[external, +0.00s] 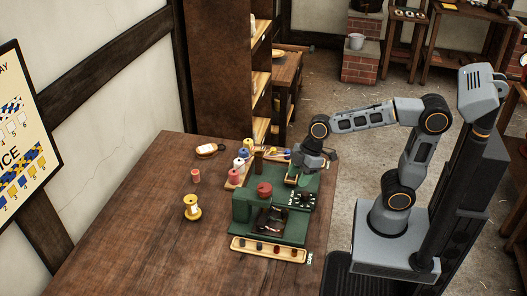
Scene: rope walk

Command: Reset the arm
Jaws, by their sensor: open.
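My gripper (316,160) is at the end of my outstretched arm, low over the far right part of the green machine (240,208) on the wooden table. The gripper is small in this view, and its fingers are hard to make out. I see nothing held between them. I cannot tell whether it touches anything below it. The arm reaches left from its base at the right, bent at the elbow, with the wrist pointing down.
Coloured spools (243,153) stand on a rack behind the green machine. A yellow spool (192,208) and a red spool (196,176) stand to the left. A wooden tray (268,249) lies in front. The left table half (130,250) is mostly clear. A tall shelf (220,70) rises behind.

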